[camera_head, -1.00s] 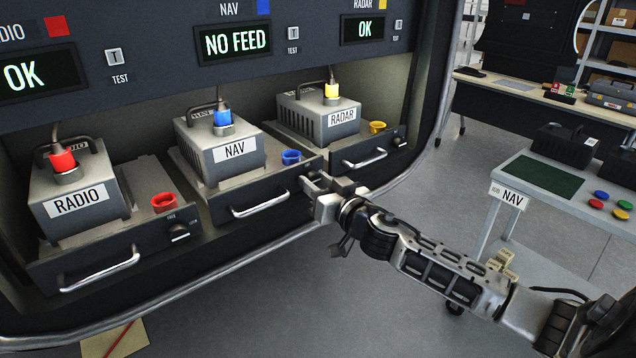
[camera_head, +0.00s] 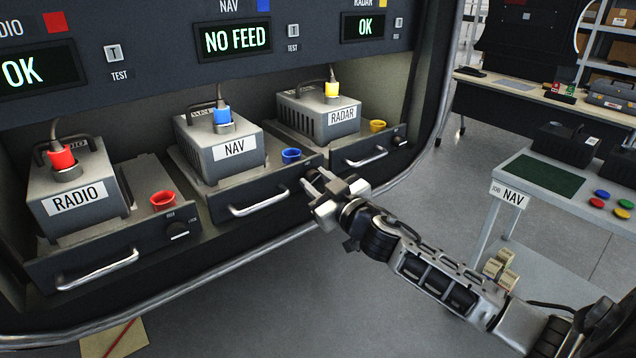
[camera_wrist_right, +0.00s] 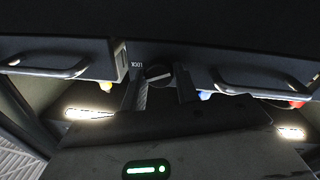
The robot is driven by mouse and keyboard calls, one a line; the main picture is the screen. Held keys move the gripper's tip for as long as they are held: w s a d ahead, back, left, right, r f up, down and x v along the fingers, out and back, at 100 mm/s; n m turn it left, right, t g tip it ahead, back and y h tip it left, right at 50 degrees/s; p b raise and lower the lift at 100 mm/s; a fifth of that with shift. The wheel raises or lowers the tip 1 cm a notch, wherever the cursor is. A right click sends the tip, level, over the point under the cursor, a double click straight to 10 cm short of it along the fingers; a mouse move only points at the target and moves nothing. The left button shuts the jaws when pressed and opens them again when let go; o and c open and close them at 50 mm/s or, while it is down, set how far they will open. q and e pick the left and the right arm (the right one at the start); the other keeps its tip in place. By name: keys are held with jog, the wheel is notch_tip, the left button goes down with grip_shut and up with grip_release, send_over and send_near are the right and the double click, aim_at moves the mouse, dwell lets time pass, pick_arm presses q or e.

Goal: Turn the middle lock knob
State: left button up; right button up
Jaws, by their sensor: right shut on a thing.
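The middle lock knob (camera_wrist_right: 157,73) is a dark round knob with a pale line across it, at the end of the NAV drawer front (camera_head: 262,200). The wrist view shows it between my two fingers, beside the word LOCK. In the head view my gripper hides most of it. My right gripper (camera_head: 313,182) is shut on this knob, with its arm coming from the lower right. The NAV unit (camera_head: 222,152) sits on its tray with a blue plug on top and a blue cup in front. My left gripper is not in view.
The RADIO drawer (camera_head: 100,270) with its own knob (camera_head: 177,229) is at left, and the RADAR drawer (camera_head: 368,156) is at right. The NAV display (camera_head: 235,40) reads NO FEED. A side table (camera_head: 540,180) stands at right. The floor between is clear.

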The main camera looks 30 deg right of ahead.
jog(key=n, duration=0.7)
jog(key=shift+y, duration=0.3)
jog(key=n, duration=0.6)
jog(key=shift+f+n+t+y, duration=0.1)
jog(key=shift+n+t+y, duration=0.2)
jog(key=shift+n+y, duration=0.1)
jog(key=o, duration=1)
jog(key=shift+c, duration=0.2)
jog(key=s+d+f+b, duration=0.1)
jog(key=s+b, duration=0.2)
jog(key=s, duration=1.3)
jog(key=shift+d+f, duration=0.15)
jog(key=shift+f, duration=0.05)
jog(key=shift+w, duration=0.1)
